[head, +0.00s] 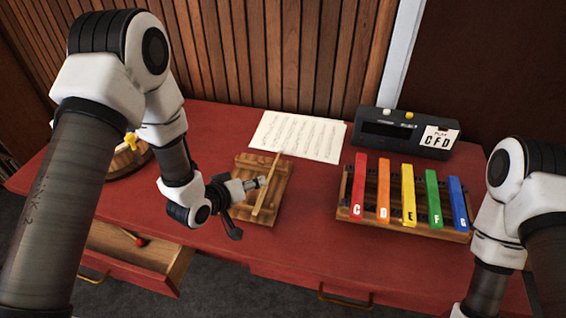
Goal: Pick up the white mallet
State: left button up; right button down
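A light wooden stick (269,190) lies lengthwise on a small slatted wooden rack (244,164) in the middle of the red table. It looks like a mallet handle, but I cannot make out a white head on it. My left gripper (249,208) is at the rack's left side, low over the table. Its fingers look spread apart, one reaching towards the stick and one towards the table's front edge. I see nothing held between them. My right arm comes in at the right, and its gripper is out of the picture.
A xylophone with coloured bars (408,195) stands right of the rack. Behind are a music sheet (298,136) and a dark box labelled CFD (408,132). A round wooden object (124,160) is at left. The open drawer (178,272) holds a red-headed mallet (141,242).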

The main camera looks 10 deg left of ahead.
aim_at(271, 175)
pick_arm(q)
jog(key=x, duration=0.3)
jog(key=shift+w+r, duration=0.15)
jog(key=shift+r, duration=0.05)
jog(key=shift+w+f+p, duration=0.2)
jog(key=shift+w+p, duration=0.1)
jog(key=shift+p, duration=0.15)
jog(key=x, duration=0.4)
jog(key=shift+w+f+p, duration=0.1)
jog(key=shift+f+p, duration=0.25)
jog(key=shift+r, duration=0.1)
jog(key=shift+c, duration=1.3)
grip_shut()
